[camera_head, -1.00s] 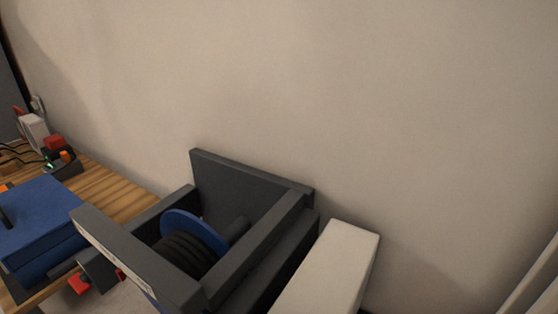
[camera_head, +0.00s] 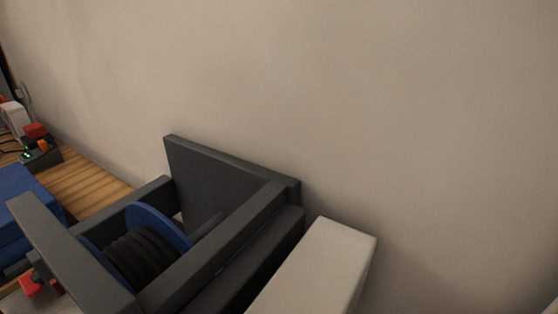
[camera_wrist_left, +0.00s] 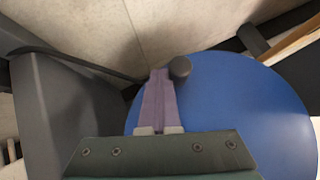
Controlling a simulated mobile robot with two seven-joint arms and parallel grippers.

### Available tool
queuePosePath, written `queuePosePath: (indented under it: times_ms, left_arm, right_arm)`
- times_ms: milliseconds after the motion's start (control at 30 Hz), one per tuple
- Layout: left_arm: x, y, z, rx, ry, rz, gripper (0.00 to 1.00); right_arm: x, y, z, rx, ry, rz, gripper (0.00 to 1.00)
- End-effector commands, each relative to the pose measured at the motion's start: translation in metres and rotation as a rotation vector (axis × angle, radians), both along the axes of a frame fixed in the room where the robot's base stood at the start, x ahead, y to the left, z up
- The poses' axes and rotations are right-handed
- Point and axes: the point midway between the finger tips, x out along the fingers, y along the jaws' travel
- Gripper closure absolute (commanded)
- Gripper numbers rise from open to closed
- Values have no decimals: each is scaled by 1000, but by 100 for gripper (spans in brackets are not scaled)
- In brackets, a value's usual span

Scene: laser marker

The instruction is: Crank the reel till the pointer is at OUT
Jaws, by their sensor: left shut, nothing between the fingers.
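The reel, with a blue flange (camera_head: 158,224) and dark cable (camera_head: 140,258) wound on it, sits in a dark grey frame (camera_head: 215,172) in the head view. In the left wrist view a large blue disc (camera_wrist_left: 240,100) fills the middle and right, with a dark round knob (camera_wrist_left: 180,68) in front of it. My left gripper (camera_wrist_left: 159,78) is shut and empty, its tips just left of the knob; I cannot tell whether they touch. It is not visible in the head view. My right gripper is in neither view. No pointer or OUT mark can be made out.
A pale block (camera_head: 318,265) stands right of the frame, close to the wall (camera_head: 400,120). A wooden table (camera_head: 88,188) at the left bears a blue box (camera_head: 15,210) and a small device with green lights (camera_head: 38,155). A red part (camera_head: 35,286) shows at lower left.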

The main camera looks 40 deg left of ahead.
Motion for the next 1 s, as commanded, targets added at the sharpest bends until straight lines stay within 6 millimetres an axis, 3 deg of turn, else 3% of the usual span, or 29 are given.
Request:
queuePosePath:
  times_ms: [167,400,1000]
  left_arm:
    - [0,10,-7,29,-3,4,100]
    - [-1,29,-12,230,5,7,100]
    - [-3,63,-3,585,19,3,100]
  right_arm:
    - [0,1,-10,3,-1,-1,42]
    - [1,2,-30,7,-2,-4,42]
    - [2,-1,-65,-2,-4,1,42]
